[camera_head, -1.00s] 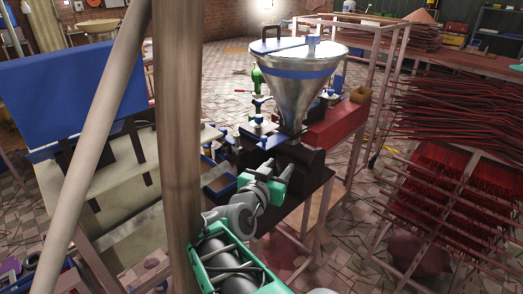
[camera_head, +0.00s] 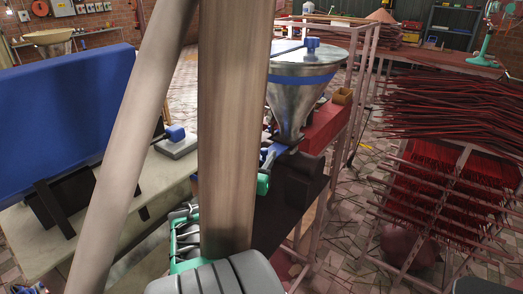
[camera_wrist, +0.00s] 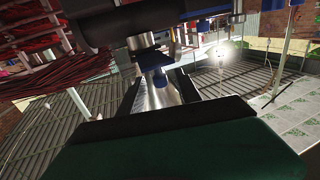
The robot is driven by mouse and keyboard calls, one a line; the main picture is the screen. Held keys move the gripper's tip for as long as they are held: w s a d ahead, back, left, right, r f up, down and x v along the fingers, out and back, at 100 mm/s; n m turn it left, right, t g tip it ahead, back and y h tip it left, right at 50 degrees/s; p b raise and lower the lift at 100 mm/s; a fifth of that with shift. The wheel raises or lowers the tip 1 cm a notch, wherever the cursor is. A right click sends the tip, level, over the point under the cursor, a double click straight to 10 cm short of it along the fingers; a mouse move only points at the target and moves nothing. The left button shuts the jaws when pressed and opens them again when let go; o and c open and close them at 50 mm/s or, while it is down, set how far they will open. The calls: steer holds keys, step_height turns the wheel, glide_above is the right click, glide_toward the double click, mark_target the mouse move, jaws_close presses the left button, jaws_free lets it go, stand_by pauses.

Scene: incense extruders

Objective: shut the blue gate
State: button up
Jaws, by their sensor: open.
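The steel hopper (camera_head: 300,105) has a blue band and a cone that narrows downward. A blue part (camera_head: 272,153), which looks like the gate, sits beside the lower end of the cone; the wooden post hides part of that area. My gripper is mostly hidden behind the post in the head view. In the wrist view my gripper (camera_wrist: 158,88) is open, its dark fingers apart. A small blue piece (camera_wrist: 157,80) under a metal cylinder shows between and beyond the fingers, apparently untouched. I cannot tell how far the gate is open.
A wooden post (camera_head: 228,130) and a pale slanted pole (camera_head: 130,140) block much of the head view. A red machine part (camera_head: 325,128) is beside the hopper. A rack of red incense sticks (camera_head: 440,185) stands right. A blue panel (camera_head: 70,110) stands left.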

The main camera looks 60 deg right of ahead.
steer(key=shift+w+d, duration=0.15)
steer(key=shift+d, duration=1.1)
jaws_close()
stand_by(0.4)
